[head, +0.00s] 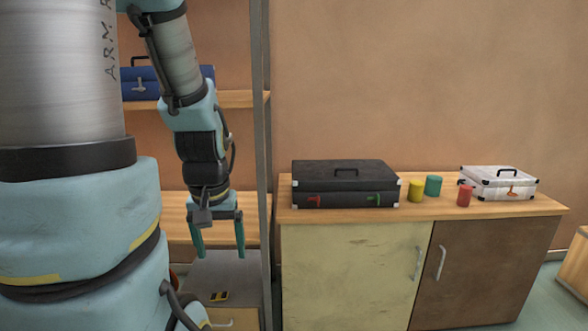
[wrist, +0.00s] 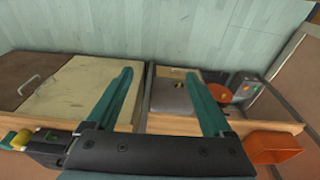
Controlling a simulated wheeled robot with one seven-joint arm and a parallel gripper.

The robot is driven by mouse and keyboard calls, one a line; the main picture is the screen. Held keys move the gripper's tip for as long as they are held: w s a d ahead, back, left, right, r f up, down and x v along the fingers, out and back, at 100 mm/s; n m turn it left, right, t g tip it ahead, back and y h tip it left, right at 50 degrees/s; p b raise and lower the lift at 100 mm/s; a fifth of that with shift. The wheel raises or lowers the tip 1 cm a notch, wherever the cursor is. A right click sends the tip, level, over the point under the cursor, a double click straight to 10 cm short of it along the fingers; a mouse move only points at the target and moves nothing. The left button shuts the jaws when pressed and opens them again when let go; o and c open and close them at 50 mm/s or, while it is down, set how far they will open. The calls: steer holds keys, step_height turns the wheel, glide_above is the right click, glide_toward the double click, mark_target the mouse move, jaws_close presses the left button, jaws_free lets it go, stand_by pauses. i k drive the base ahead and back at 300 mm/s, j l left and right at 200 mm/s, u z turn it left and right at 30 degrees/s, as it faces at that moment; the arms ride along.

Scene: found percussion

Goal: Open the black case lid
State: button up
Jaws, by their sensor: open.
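The black case (head: 345,186) sits shut on the wooden cabinet top, with a handle on its lid, a red latch and a green latch on its front, and pale corner pieces. My gripper (head: 219,250) hangs to the left of the case, apart from it, in front of the shelf unit. Its two teal fingers point down, spread apart with nothing between them. In the wrist view my gripper (wrist: 165,72) is also open and empty. There, a dark case with a green mark (wrist: 48,137) shows in part at the lower left, partly hidden by my gripper.
Yellow (head: 416,191), teal (head: 433,186) and red (head: 464,195) cylinders stand right of the black case, before a white case (head: 499,183). A shelf post (head: 262,150) stands between my gripper and the cabinet (head: 355,275). A blue case (head: 140,84) is on the upper shelf.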

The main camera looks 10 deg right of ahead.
mark_target(352, 175)
steer(key=i+l+u, duration=0.2)
steer(key=l, duration=0.2)
steer(key=i+l+u, duration=0.2)
steer(key=l, duration=0.2)
steer(key=l+u, duration=0.2)
steer(key=l, duration=0.2)
